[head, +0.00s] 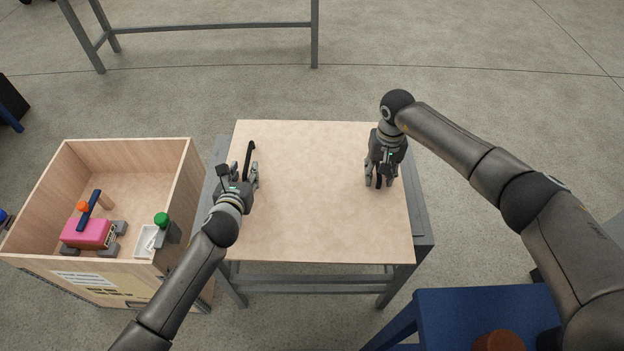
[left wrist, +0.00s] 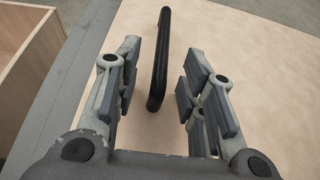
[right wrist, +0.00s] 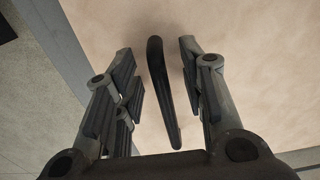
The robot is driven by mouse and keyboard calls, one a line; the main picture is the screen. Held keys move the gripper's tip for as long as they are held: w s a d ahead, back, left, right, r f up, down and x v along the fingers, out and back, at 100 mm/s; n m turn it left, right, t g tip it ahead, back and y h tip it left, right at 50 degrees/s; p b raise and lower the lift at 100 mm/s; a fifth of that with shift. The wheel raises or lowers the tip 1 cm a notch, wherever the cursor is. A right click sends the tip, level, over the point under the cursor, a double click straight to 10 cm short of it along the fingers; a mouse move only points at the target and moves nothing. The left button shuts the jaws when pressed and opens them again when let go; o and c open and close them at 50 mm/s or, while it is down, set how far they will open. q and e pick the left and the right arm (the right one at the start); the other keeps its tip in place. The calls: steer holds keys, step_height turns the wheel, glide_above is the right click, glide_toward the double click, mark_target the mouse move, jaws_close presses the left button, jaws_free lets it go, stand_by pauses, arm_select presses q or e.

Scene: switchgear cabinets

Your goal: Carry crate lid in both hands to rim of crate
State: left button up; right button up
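The crate lid (head: 318,190) is a flat light-wood panel lying on a grey table. It has a black bar handle near each side. My left gripper (head: 250,176) is open at the left handle (head: 248,158); in the left wrist view this handle (left wrist: 160,60) stands between the spread fingers, apart from both. My right gripper (head: 380,182) is open over the right handle, which it hides in the head view. In the right wrist view that handle (right wrist: 160,90) lies between the open fingers. The open wooden crate (head: 186,190) stands left of the table.
Inside the crate are a pink block (head: 86,233), a white tray (head: 147,241), a green-topped item (head: 161,219) and other parts. The grey table (head: 423,225) shows around the lid. A blue surface (head: 480,315) stands at the lower right. Another grey frame (head: 210,32) is at the back.

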arm_select(q)
steer(key=shift+w, duration=0.15)
arm_select(e)
steer(key=shift+f, duration=0.2)
arm_select(q)
steer(key=shift+c, duration=0.4)
arm_select(e)
steer(key=shift+c, duration=0.3)
arm_select(q)
jaws_close()
arm_select(e)
jaws_close()
steer(key=shift+r, duration=0.1)
